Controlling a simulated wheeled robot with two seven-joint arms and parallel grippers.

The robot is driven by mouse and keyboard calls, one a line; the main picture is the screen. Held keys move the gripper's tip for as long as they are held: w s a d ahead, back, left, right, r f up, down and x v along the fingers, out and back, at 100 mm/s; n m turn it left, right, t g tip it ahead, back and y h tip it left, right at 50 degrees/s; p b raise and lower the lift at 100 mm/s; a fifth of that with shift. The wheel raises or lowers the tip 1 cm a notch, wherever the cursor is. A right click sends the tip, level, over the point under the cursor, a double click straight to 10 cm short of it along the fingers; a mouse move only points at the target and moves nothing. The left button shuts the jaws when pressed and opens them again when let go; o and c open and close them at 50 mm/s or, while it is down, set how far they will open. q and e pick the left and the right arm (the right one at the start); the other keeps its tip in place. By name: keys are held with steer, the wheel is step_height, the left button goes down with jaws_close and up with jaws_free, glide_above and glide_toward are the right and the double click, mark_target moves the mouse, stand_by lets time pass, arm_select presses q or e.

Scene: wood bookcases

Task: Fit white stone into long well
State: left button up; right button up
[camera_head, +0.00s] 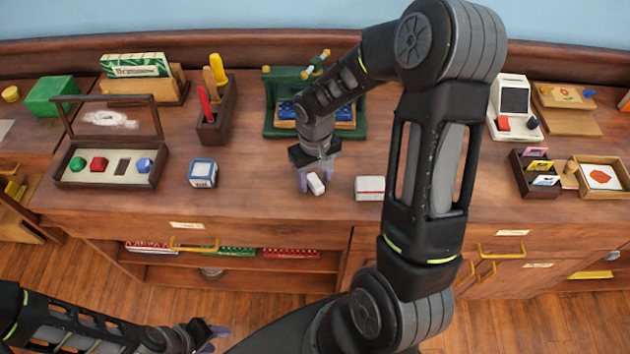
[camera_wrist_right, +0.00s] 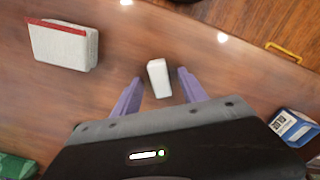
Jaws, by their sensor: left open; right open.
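The white stone (camera_head: 316,184) is a small white block lying on the wooden counter. It also shows in the right wrist view (camera_wrist_right: 159,78). My right gripper (camera_head: 313,184) is open above the counter, with its purple fingertips on either side of the stone and gaps showing between. The long well (camera_head: 122,167) is a dark, empty elongated slot in the open-lidded box (camera_head: 110,184) at the left. Green, red and blue stones sit in the box's other wells. My left gripper (camera_head: 212,338) is open at the bottom left, low and away from the counter.
A blue-and-white box (camera_head: 203,173) stands between the stone box and my right gripper. A white box with a red stripe (camera_head: 369,188) lies right of the gripper. A tool holder (camera_head: 215,120) and a green stand (camera_head: 272,128) are behind.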

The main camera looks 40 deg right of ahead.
steer(key=shift+c, duration=0.5)
jaws_close()
stand_by(0.3)
